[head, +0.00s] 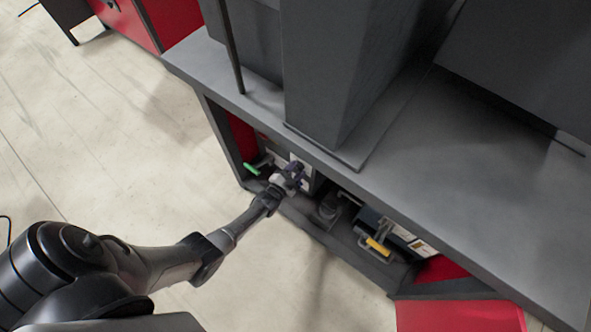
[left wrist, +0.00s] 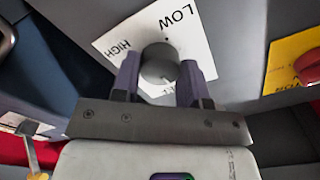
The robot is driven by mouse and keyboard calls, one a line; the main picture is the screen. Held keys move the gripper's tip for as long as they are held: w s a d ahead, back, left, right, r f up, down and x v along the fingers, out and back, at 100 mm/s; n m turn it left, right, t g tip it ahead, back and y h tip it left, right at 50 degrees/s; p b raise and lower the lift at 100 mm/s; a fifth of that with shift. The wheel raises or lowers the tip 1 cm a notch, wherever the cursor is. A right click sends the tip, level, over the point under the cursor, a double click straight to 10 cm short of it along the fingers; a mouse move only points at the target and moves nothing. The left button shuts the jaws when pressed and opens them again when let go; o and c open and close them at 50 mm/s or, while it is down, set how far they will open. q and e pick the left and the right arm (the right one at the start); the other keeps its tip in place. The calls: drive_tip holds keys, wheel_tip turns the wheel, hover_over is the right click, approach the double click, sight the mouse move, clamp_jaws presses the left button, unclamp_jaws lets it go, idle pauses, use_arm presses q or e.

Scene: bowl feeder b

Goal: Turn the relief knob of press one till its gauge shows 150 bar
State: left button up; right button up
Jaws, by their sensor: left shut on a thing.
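A round grey knob (left wrist: 159,63) stands on a white plate (left wrist: 190,32) marked LOW and HIGH in the left wrist view. A small dark mark shows on the plate just above the knob. My left gripper (left wrist: 160,78) has one purple-grey finger on each side of the knob and is shut on it. In the head view my left gripper (head: 295,172) reaches into the open bay under the grey press bench, at the white plate (head: 305,159); the knob is hidden there. I see no gauge in either view. My right gripper is not in view.
A red knob (left wrist: 308,66) on a yellow plate (left wrist: 289,60) is at the right in the wrist view. In the bay are a green handle (head: 251,169) and a dark unit with a yellow handle (head: 378,246). The bench top (head: 440,165) overhangs the bay.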

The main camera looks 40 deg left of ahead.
use_arm(q)
drive_tip(key=o, duration=0.9)
drive_tip(key=shift+s, duration=0.1)
drive_tip(key=shift+s+r, duration=0.1)
drive_tip(key=shift+s, duration=0.2)
drive_tip(key=s+p, duration=0.1)
drive_tip(key=s, duration=0.3)
drive_tip(key=s+p, duration=0.2)
drive_tip(key=s, duration=0.2)
drive_tip(key=s+d+p, duration=0.1)
drive_tip(key=s+p, duration=0.1)
drive_tip(key=s, duration=0.3)
